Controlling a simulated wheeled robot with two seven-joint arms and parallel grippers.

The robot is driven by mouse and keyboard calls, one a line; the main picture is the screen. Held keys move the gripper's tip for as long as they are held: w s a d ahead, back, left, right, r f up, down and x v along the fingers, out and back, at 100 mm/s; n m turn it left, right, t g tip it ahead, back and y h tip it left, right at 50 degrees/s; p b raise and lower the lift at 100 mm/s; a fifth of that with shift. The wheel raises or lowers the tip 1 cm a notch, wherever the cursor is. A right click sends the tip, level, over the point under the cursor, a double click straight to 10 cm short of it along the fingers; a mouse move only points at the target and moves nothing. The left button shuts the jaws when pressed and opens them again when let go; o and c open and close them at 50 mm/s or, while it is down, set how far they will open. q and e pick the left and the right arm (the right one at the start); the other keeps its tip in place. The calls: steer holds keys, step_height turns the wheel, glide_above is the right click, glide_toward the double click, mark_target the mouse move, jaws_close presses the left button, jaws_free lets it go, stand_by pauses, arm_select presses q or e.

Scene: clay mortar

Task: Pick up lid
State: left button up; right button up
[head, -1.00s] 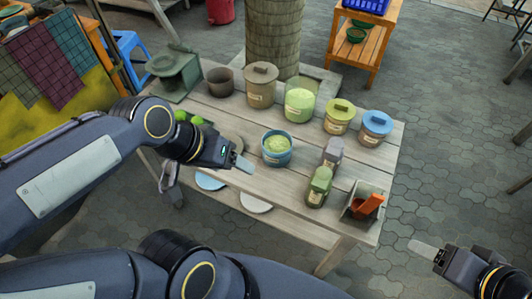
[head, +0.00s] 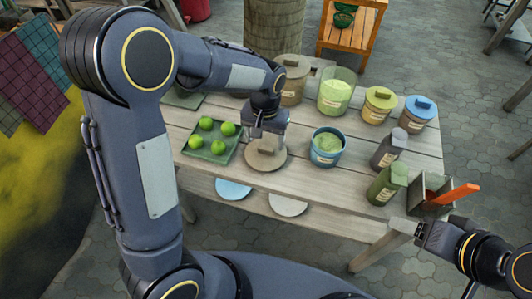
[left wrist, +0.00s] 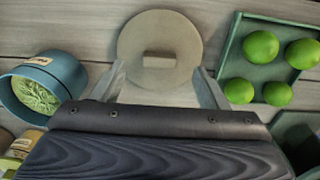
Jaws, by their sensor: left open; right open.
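A round beige lid (head: 267,164) with a small block handle lies flat on the wooden table, between the tray of limes and the blue bowl. In the left wrist view the lid (left wrist: 160,25) is ahead of the fingers, its handle (left wrist: 158,60) lying between the line of the two fingertips. My left gripper (head: 267,144) is over the lid, pointing down, open and empty; its fingers (left wrist: 160,72) are spread either side of the handle. Whether they touch the lid I cannot tell. My right gripper (head: 402,226) is open and empty at the table's front right corner.
A green tray (head: 236,157) with several limes is left of the lid. A blue bowl (head: 327,157) of green contents stands right. Lidded jars (head: 379,105) and green and grey bottles (head: 386,184) are further right. A grey box (head: 428,193) holds an orange tool.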

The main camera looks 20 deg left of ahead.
mark_target(266, 148)
arm_select(q)
steer(key=f, duration=0.4)
steer(key=shift+w+f, duration=0.35)
steer(key=c, duration=1.1)
steer(key=shift+o, duration=0.2)
steer(key=shift+r, duration=0.15)
